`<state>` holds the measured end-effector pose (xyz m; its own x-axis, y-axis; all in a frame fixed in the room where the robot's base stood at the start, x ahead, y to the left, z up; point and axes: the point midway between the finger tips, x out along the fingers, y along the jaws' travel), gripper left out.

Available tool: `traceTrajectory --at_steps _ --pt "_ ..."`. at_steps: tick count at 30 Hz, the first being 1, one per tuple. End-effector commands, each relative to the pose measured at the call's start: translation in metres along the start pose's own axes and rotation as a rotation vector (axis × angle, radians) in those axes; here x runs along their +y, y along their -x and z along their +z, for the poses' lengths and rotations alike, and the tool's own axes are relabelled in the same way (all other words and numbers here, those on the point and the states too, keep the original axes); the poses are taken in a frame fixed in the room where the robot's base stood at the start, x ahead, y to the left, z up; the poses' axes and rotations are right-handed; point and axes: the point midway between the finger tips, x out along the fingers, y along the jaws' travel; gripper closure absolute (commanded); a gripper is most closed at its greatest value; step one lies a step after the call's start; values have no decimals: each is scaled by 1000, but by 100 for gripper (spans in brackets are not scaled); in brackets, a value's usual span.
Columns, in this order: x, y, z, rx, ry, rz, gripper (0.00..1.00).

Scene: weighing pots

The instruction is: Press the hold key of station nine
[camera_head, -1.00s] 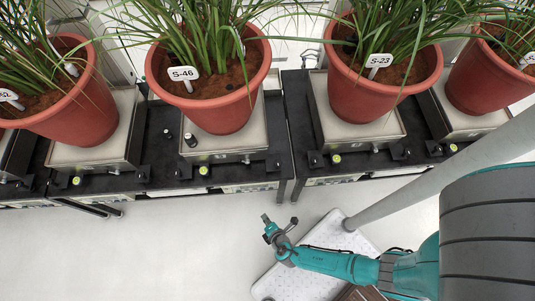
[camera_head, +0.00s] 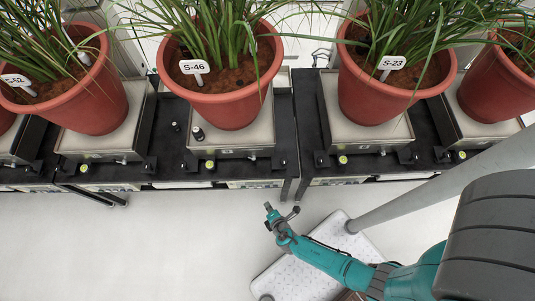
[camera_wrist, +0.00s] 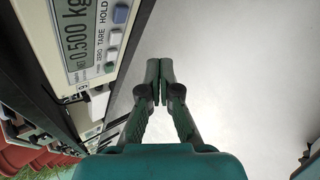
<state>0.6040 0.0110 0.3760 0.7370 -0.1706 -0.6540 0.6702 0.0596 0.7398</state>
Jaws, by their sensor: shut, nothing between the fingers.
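In the wrist view, a weighing station's panel (camera_wrist: 85,50) shows 0.500 kg, with ZERO, TARE and HOLD labels. The hold key (camera_wrist: 121,13) is blue-grey, beside the HOLD label near the top edge. A white key (camera_wrist: 115,37) and a green key (camera_wrist: 109,67) lie below it in the picture. A small tag under the display seems to read 9, but is hard to read. My gripper (camera_wrist: 160,68) is shut and empty, to the right of the panel and apart from the keys. In the head view my gripper (camera_head: 268,208) is over the floor, in front of the bench.
Potted plants stand on scales along the dark benches, among them S-46 (camera_head: 225,100) and S-23 (camera_head: 390,95). Two small dark cylinders (camera_head: 198,133) stand left of pot S-46. A gap separates the two benches.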

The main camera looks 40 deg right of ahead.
Motion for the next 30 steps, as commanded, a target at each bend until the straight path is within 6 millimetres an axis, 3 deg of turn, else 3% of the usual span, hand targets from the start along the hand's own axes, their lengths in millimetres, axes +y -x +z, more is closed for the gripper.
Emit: traceTrajectory --at_steps 15,30 --pt "22 -31 23 -1 -2 0 100" --pt "25 -34 25 0 0 0 100"
